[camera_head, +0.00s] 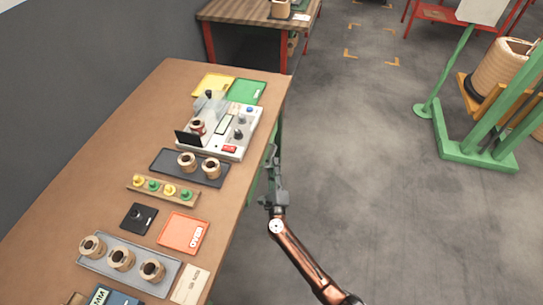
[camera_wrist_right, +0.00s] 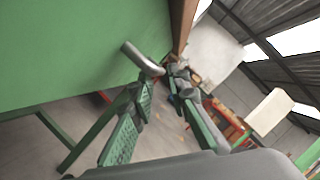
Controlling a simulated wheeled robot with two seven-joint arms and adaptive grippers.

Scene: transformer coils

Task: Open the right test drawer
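The green drawer front (camera_wrist_right: 75,45) fills the upper left of the right wrist view, under the brown table edge. A short silver bar handle (camera_wrist_right: 143,59) sticks out from it. My right gripper (camera_wrist_right: 162,82) is open. Its two fingers, with green pads, are apart, and the handle's near end lies at the gap between the fingertips. I cannot tell whether they touch it. In the head view my right gripper (camera_head: 272,168) is beside the right edge of the workbench (camera_head: 120,105), where the drawer and handle are hidden. My left gripper is not in view.
The workbench holds a test device (camera_head: 230,135), a dark tray with two coils (camera_head: 165,163), a grey tray with several coils (camera_head: 90,262) and an orange tray (camera_head: 182,232). Open grey floor (camera_head: 350,150) lies to the right. A green stand (camera_head: 470,150) is farther right.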

